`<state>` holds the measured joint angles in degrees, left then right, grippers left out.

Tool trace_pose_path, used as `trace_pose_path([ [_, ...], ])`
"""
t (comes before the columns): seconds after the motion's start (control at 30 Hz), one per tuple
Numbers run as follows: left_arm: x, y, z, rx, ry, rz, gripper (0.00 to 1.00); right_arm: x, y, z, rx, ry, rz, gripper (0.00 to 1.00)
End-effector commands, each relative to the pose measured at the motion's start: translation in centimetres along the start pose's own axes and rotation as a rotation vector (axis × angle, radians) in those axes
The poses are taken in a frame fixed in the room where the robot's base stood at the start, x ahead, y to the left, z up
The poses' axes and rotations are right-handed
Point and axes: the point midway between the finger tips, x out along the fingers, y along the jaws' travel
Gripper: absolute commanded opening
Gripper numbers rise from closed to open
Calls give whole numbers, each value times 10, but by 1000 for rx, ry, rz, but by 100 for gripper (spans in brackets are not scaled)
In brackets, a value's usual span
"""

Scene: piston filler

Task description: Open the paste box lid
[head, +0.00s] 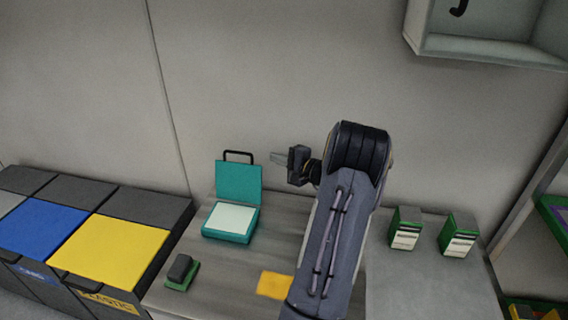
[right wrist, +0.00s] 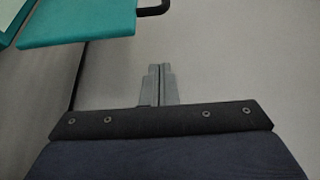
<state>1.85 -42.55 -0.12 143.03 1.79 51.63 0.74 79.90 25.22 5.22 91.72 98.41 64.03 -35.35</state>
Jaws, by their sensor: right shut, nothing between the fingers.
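The paste box (head: 228,237) is teal with a pale surface inside and stands on the counter against the back wall. Its lid (head: 238,183) stands raised, nearly upright, with a black handle (head: 239,154) at its top edge. The lid also shows at the upper left of the right wrist view (right wrist: 75,22). My right gripper (head: 275,157) is to the right of the raised lid, near the height of its top, apart from it. Its fingers (right wrist: 158,72) are shut together with nothing between them. My left gripper is not in view.
Bins with blue (head: 42,229) and yellow (head: 110,247) tops stand left of the counter (head: 215,290). A dark block on a green base (head: 181,272) and a yellow patch (head: 273,285) lie in front of the box. Two green-and-white boxes (head: 405,229) (head: 459,235) stand at the right.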

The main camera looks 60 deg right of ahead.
Motion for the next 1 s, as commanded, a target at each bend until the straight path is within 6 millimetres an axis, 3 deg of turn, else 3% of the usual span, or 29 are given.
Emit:
trace_pose_path([
  [0.23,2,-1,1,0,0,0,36,54,1,1,-1,-4,0,0],
  [0.5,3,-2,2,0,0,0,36,38,0,34,-1,-1,0,0],
  [1.0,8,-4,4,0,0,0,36,36,2,39,-9,-2,-2,0],
])
